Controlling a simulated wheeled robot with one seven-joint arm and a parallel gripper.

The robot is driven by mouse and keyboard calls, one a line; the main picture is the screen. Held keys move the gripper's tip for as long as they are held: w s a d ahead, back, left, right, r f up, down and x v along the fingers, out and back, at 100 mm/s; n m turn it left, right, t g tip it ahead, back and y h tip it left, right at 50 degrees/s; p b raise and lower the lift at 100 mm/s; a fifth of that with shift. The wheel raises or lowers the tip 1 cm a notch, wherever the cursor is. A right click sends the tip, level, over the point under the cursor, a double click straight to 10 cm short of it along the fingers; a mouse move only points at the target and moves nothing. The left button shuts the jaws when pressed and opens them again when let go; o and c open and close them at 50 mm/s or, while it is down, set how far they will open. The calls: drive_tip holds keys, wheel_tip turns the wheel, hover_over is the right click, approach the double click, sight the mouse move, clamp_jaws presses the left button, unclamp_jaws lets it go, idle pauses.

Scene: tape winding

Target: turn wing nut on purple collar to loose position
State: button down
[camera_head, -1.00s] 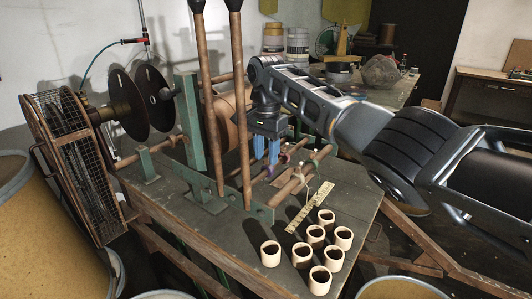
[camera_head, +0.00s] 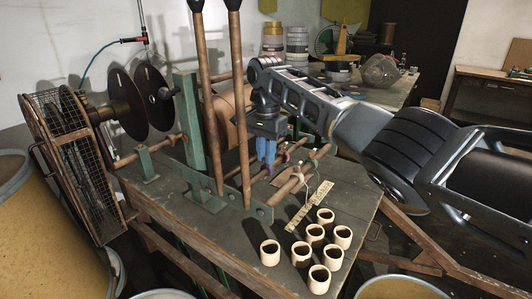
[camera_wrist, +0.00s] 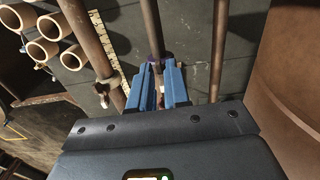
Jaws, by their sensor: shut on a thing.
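The purple collar (camera_head: 270,172) sits on the middle brown rod of the winding stand and is mostly hidden by my gripper's fingertips. A small purple part of it shows in the wrist view (camera_wrist: 153,59), just beyond the fingertips. My gripper (camera_head: 266,162) points down with its blue fingers close together at the collar. In the wrist view the blue fingers (camera_wrist: 160,72) stand on either side of the collar's nut. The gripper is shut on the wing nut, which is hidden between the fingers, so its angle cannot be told.
Parallel brown rods run on both sides of the fingers, one with another collar (camera_wrist: 110,79). A yellow ruler (camera_head: 309,206) and several tan cups (camera_head: 315,235) lie on the table (camera_head: 225,236). Two tall black-knobbed levers (camera_head: 240,110) stand left of the gripper.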

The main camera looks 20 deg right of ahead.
drive_tip(key=shift+r, duration=0.1)
drive_tip(key=n+p, duration=0.2)
drive_tip(key=shift+s+r+n, duration=0.1)
drive_tip(key=shift+n, duration=0.3)
drive_tip(key=n+p, duration=0.3)
drive_tip(key=n, duration=0.2)
drive_tip(key=shift+d, duration=0.15)
drive_tip(key=n, duration=0.4)
drive_tip(key=shift+n+p, duration=0.35)
drive_tip(key=shift+n, duration=0.05)
drive_tip(key=shift+d+f+n, duration=0.1)
drive_tip(key=shift+n, duration=1.2)
drive_tip(key=shift+d+f+n, duration=0.1)
drive_tip(key=shift+n, duration=1.2)
drive_tip(key=c, duration=1.2)
unclamp_jaws()
drive_tip(key=shift+r, duration=0.1)
